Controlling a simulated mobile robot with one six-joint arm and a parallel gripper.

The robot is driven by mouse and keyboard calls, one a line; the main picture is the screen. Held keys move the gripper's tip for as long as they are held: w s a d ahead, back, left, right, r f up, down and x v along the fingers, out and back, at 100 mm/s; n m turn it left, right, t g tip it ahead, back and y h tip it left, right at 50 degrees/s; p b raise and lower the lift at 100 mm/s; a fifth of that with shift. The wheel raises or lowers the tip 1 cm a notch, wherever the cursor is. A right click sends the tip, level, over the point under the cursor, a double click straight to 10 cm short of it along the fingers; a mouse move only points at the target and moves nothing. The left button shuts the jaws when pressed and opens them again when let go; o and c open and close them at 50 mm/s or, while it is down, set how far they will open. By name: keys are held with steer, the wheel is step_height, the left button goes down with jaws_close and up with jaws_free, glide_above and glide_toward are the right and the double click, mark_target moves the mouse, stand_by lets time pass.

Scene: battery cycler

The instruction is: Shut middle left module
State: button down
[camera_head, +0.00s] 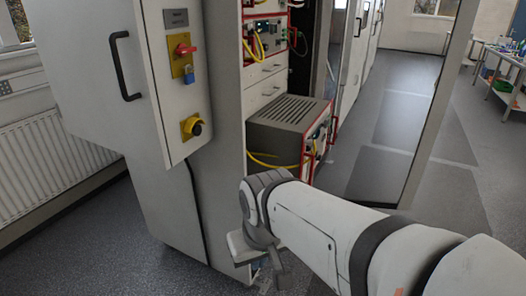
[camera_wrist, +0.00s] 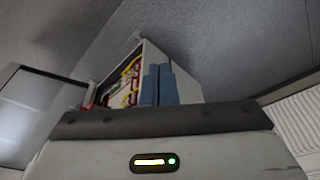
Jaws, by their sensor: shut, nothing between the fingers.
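One module (camera_head: 291,110) sticks out of the tall cycler cabinet in the head view. It has a grey vented top, red front handles and yellow cables. I take it for the middle left module, but its label cannot be read. My gripper (camera_head: 262,268) is low in front of the cabinet, below this module and apart from it. In the wrist view, the blue fingers of my gripper (camera_wrist: 158,72) are together with nothing between them. The cabinet (camera_wrist: 185,85) shows behind them, with red and yellow parts on its front.
Another module (camera_head: 265,40) with red handles sits higher in the cabinet, above white drawer fronts (camera_head: 264,75). The open cabinet door (camera_head: 125,75) has a black handle, a red switch and a yellow one. A radiator (camera_head: 50,165) is at left; grey floor (camera_head: 385,110) is free at right.

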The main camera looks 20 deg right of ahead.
steer(key=w+d+f+m+t+h+b, duration=0.2)
steer(key=w+d+m+t, duration=0.3)
steer(key=w+d, duration=0.9)
steer(key=w+d+f+m+t+h+b, duration=0.25)
steer(key=w+d+m, duration=0.45)
steer(key=w+d, duration=0.6)
steer(key=d+f+m+t+y+b, duration=0.1)
steer(key=d+f+m+t, duration=0.4)
steer(key=d, duration=0.4)
steer(key=d+f+m+t+y+b, duration=0.2)
steer(key=d+f+t, duration=0.1)
steer(key=d+f, duration=0.5)
steer(key=w+a+p, duration=0.1)
steer(key=w, duration=1.1)
steer(key=shift+w+a+r, duration=0.2)
steer(key=shift+w+a, duration=0.05)
steer(key=shift+w, duration=0.1)
